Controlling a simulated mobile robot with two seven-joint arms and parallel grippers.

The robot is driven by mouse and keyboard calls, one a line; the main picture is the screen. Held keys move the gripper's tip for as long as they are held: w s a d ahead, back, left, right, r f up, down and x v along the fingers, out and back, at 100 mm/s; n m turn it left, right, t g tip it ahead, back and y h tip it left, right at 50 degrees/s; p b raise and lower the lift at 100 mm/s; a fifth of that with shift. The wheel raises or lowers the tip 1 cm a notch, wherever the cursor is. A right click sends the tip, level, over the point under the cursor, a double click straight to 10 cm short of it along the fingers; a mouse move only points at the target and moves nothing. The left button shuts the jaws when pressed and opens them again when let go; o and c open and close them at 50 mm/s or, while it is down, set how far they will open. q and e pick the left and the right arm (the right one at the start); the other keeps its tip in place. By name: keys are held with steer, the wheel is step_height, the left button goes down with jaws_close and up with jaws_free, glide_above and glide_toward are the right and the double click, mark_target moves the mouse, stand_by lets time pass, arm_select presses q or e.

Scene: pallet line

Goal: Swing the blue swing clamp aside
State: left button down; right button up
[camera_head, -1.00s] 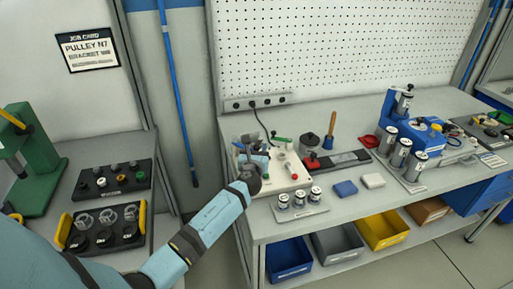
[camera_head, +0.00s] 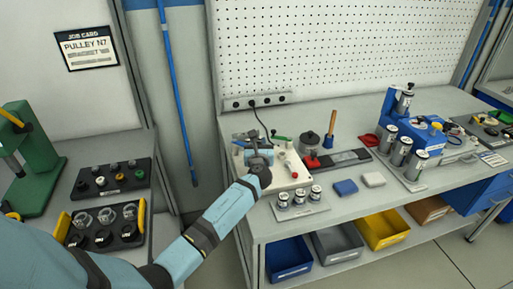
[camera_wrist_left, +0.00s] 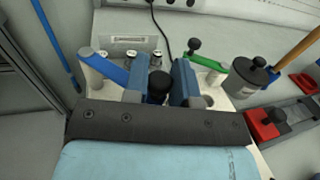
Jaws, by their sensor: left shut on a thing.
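The blue swing clamp (camera_wrist_left: 112,70) shows in the left wrist view as a blue bar. It runs from a pale post at the left down toward my left gripper (camera_wrist_left: 159,82). The gripper's two fingers are shut on a black knob at the clamp's free end, and the left finger hides where bar and knob join. In the head view my left gripper (camera_head: 258,153) is over the pale fixture plate (camera_head: 293,184) and hides much of the clamp.
A green clamp lever (camera_wrist_left: 207,62) and a dark lidded pot (camera_wrist_left: 247,76) stand to the right of the gripper. A tray of metal cylinders (camera_head: 302,208) is in front of the fixture. The pegboard (camera_head: 340,50) rises behind the bench.

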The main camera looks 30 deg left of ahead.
arm_select(q)
steer(key=shift+w+a+n+g+y+b, duration=0.1)
steer(key=shift+w+n+g+y+b, duration=0.2)
steer(key=shift+w+n+g+y, duration=0.5)
steer(key=shift+s, duration=0.1)
steer(key=c, duration=1)
jaws_free()
steer(key=shift+s, duration=0.1)
steer(key=v, duration=1.3)
steer(key=shift+s+d+f, duration=0.1)
steer(key=shift+s+d, duration=0.1)
steer(key=shift+d, duration=0.15)
